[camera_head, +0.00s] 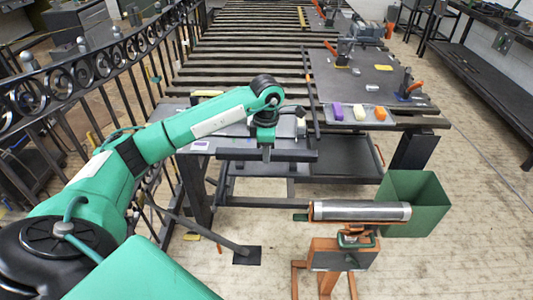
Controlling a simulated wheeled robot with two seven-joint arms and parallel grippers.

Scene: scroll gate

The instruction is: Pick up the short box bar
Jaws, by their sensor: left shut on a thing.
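My left arm reaches in from the left, and its gripper (266,154) points down at the front edge of the workbench. The gripper is shut on a dark grey bar (294,156), which looks like the short box bar. The bar lies crosswise in the picture, its ends reaching out on both sides of the fingers. I cannot tell whether it touches the bench. My right gripper is not in view.
A scroll fence (98,70) runs along the left. A slatted bench (245,50) stretches back. A metal tube (360,210) lies on an orange stand (340,255) beside a green bin (425,190).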

